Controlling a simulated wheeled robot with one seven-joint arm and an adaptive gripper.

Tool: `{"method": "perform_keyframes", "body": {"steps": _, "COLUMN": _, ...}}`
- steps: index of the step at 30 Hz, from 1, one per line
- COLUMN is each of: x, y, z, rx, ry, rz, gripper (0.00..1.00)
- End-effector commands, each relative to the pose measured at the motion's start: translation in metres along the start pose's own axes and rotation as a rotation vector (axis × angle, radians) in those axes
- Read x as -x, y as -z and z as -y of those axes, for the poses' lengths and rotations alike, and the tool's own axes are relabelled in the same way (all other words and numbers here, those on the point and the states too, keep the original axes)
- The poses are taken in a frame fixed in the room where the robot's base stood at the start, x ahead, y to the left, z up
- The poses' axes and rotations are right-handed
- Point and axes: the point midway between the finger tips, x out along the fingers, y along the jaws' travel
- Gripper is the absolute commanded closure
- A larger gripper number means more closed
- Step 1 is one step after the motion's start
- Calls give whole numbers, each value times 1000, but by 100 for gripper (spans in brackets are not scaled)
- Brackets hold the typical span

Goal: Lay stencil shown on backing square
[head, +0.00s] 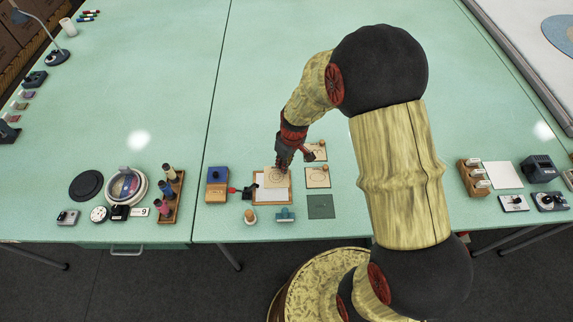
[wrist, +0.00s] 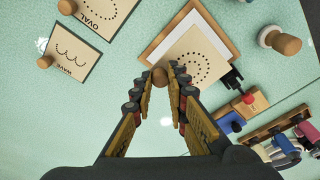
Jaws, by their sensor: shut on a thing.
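My gripper (head: 283,165) is shut on the wooden knob (wrist: 159,77) of a tan stencil (wrist: 192,58). The stencil bears a ring of dots; it also shows in the head view (head: 281,177). It lies over the white backing square (wrist: 165,32) inside a wooden frame (head: 289,195), turned a little against it. I cannot tell whether it touches the backing or hovers just above. In the wrist view, my gripper (wrist: 160,80) is at the stencil's near edge. Stencils marked OVAL (wrist: 98,12) and WAVE (wrist: 70,52) lie apart to the left.
A black clamp with a red knob (wrist: 248,97) stands at the frame's side. A blue-topped wooden block (head: 217,180), a wooden-handled stamp (head: 250,216) and a teal stamp (head: 285,215) surround the frame. A dark green square (head: 320,206) lies to the right.

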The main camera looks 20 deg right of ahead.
Motion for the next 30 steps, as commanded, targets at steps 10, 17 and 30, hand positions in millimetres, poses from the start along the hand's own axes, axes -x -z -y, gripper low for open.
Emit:
{"method": "perform_keyframes", "body": {"steps": 10, "x": -16, "y": -2, "z": 1, "rx": -1, "ry": 1, "rz": 1, "gripper": 100}}
{"method": "perform_keyframes", "body": {"steps": 17, "x": -31, "y": -3, "z": 2, "rx": -1, "ry": 0, "rz": 0, "gripper": 100}}
{"method": "perform_keyframes", "body": {"steps": 30, "x": -56, "y": -3, "z": 6, "rx": 0, "ry": 1, "rz": 1, "gripper": 100}}
